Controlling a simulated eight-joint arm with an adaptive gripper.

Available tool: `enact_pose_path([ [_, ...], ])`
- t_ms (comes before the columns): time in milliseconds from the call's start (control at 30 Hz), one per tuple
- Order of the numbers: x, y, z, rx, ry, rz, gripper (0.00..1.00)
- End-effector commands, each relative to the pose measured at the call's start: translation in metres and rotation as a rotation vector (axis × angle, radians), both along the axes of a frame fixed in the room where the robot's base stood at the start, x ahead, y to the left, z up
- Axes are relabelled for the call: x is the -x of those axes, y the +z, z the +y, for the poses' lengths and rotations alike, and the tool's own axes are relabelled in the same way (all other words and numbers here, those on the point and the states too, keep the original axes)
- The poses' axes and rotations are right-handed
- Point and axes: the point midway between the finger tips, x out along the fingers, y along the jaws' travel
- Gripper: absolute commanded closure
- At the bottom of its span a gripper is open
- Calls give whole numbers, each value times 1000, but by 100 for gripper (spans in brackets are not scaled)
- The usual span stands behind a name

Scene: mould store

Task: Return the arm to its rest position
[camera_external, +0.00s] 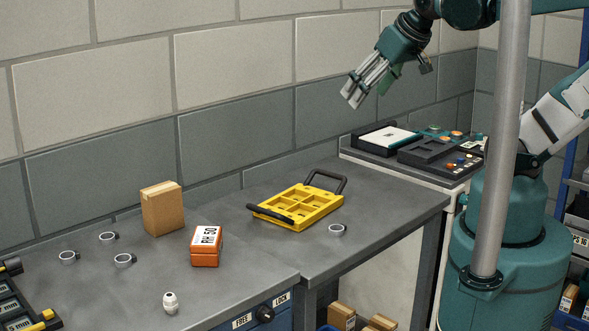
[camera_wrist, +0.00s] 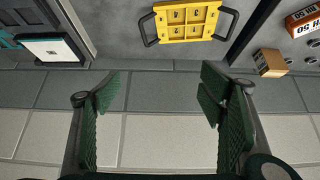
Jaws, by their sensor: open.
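My gripper (camera_external: 354,92) is raised in the air above the back of the workbench, in front of the block wall. It points down and to the left in the external view. My arm reaches in from the upper right of the external view, partly hidden behind a grey pole.
A yellow tray (camera_external: 332,211) with black handles lies on the grey bench (camera_external: 385,200). A cardboard box (camera_external: 162,208), an orange box (camera_external: 206,246), a white fitting (camera_external: 170,302) and several rings stand left. Black trays (camera_external: 440,156) sit right. A grey pole (camera_external: 503,150) stands before my arm.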

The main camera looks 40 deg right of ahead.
Motion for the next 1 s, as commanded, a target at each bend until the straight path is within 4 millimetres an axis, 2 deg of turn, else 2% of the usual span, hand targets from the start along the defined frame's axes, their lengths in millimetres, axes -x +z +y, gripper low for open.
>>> enact_pose_path([
  [33, 0, -15, 0, 0, 0, 0, 31],
  [300, 0, -45, 0, 0, 0, 0, 31],
  [467, 0, -50, 0, 0, 0, 0, 31],
  [1000, 0, -49, 0, 0, 0, 0, 31],
])
